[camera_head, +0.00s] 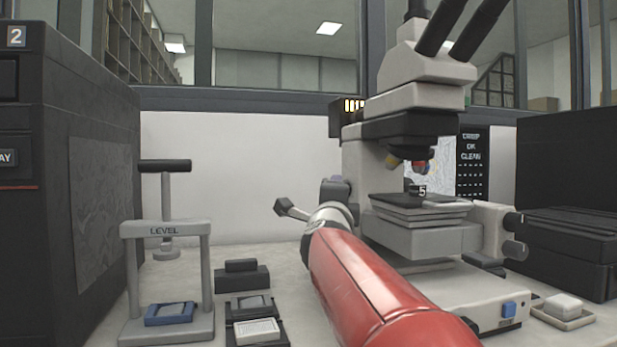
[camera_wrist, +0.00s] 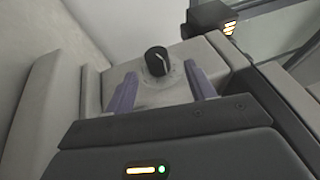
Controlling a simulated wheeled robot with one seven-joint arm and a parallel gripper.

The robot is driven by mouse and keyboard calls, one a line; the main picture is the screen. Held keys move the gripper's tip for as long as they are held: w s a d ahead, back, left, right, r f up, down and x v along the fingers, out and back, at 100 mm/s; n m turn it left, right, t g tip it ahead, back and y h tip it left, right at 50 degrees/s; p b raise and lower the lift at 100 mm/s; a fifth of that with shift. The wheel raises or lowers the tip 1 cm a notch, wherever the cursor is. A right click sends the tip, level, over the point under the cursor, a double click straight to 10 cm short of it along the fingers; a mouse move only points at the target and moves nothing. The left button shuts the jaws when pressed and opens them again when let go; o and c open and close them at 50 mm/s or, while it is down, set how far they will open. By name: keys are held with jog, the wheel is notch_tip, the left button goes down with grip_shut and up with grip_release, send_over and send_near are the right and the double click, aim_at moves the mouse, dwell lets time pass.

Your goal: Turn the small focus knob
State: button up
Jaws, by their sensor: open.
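The microscope (camera_head: 425,75) stands right of centre in the head view. In the wrist view a small black round knob (camera_wrist: 156,60) with a white pointer line sits on its pale grey body, with faint marks around it. I cannot tell from the frames whether this is the small focus knob. My gripper (camera_wrist: 160,70) is open, its two purple fingers on either side of the knob with gaps showing. I cannot tell whether the fingertips reach the panel. In the head view, round knobs (camera_head: 514,250) show at the microscope's right side; its lower left side is hidden by my red arm.
A levelling press (camera_head: 165,228) with a blue piece stands at the left, with black trays (camera_head: 243,279) beside it. A small dish (camera_head: 562,312) lies at the right front. Dark cabinets (camera_head: 95,180) flank the bench at the left. The lamp housing (camera_wrist: 208,14) shows in the wrist view.

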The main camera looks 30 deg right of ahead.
jog(key=x, duration=0.7)
jog(key=shift+w+d+f, duration=0.15)
jog(key=shift+d+f, duration=0.05)
jog(key=shift+d, duration=0.2)
